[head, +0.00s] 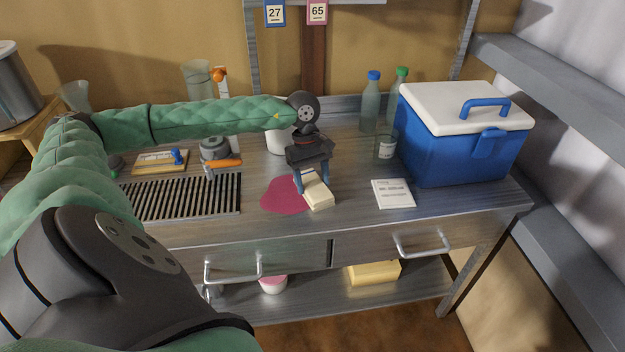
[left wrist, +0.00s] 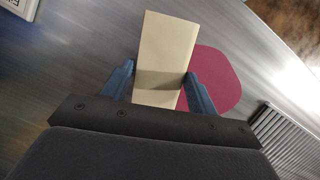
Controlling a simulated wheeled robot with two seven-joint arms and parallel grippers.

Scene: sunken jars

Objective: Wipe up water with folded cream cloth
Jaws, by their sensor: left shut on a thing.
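The folded cream cloth (head: 319,195) is held in my left gripper (head: 314,184) at the right edge of a pink-red puddle (head: 282,196) on the metal counter. In the left wrist view the cloth (left wrist: 168,50) stands between the two blue fingers (left wrist: 160,85), which are shut on its sides. The puddle (left wrist: 217,80) shows beside and partly behind the cloth there. I cannot tell whether the cloth's underside presses on the counter. My right gripper is not in view.
A slotted drain grate (head: 185,197) lies left of the puddle, with an orange-handled tool (head: 222,163) behind it. A white card (head: 393,194) lies to the right. A blue cooler (head: 465,140), bottles (head: 371,105) and a glass jar (head: 385,147) stand at the back right. The counter's front strip is clear.

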